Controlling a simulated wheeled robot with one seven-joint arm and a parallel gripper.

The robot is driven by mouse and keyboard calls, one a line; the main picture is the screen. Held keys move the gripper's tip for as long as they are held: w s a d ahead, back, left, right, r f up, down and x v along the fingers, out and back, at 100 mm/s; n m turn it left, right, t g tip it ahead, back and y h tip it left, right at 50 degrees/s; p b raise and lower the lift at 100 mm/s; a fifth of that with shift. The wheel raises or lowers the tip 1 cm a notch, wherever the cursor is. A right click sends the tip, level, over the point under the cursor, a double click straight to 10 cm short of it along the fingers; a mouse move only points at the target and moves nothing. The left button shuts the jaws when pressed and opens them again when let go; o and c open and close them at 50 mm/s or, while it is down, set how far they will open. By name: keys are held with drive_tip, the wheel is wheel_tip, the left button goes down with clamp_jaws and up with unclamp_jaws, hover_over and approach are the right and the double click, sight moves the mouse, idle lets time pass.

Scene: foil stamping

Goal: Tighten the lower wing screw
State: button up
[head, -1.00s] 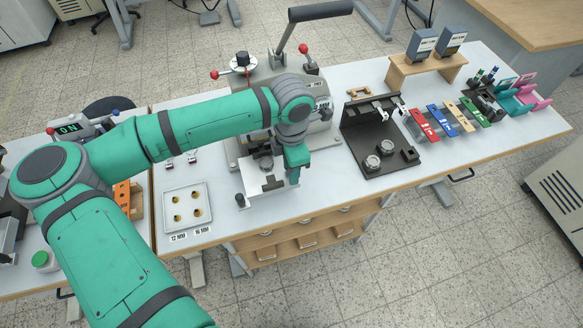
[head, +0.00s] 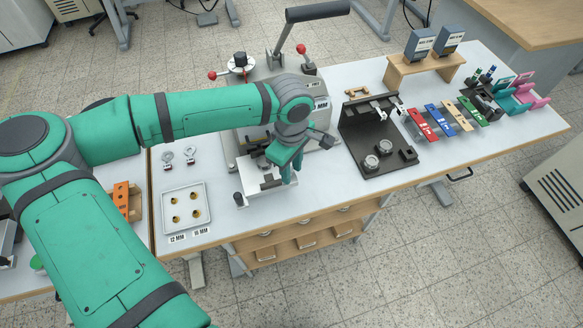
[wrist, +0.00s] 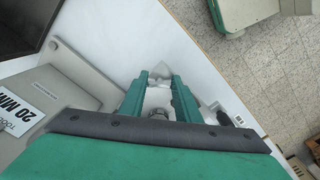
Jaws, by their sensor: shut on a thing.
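The grey stamping machine (head: 318,130) stands mid-bench, with a dark-gripped lever and red knobs at its top. My gripper (head: 286,176) is low at its front right, beside the pale front bed (head: 255,205). In the wrist view my gripper (wrist: 159,82) has its two green fingers around a small light-grey, wing-shaped piece (wrist: 156,76), which looks like the lower wing screw. A round metal part (wrist: 158,115) shows nearer the wrist, between the fingers. In the head view my gripper hides the screw. How far the screw is turned cannot be told.
A white tray (head: 166,219) with several brass pieces lies left of the machine. A black fixture (head: 350,155) stands to the right, with coloured clamps beyond. A "20 MM" plate (wrist: 18,105) is left of my fingers. The bench's front edge is close.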

drive_tip(key=shift+w+a+m, duration=0.1)
drive_tip(key=shift+a+m, duration=0.15)
drive_tip(key=shift+m, duration=0.25)
clamp_jaws()
drive_tip(key=shift+a, duration=0.15)
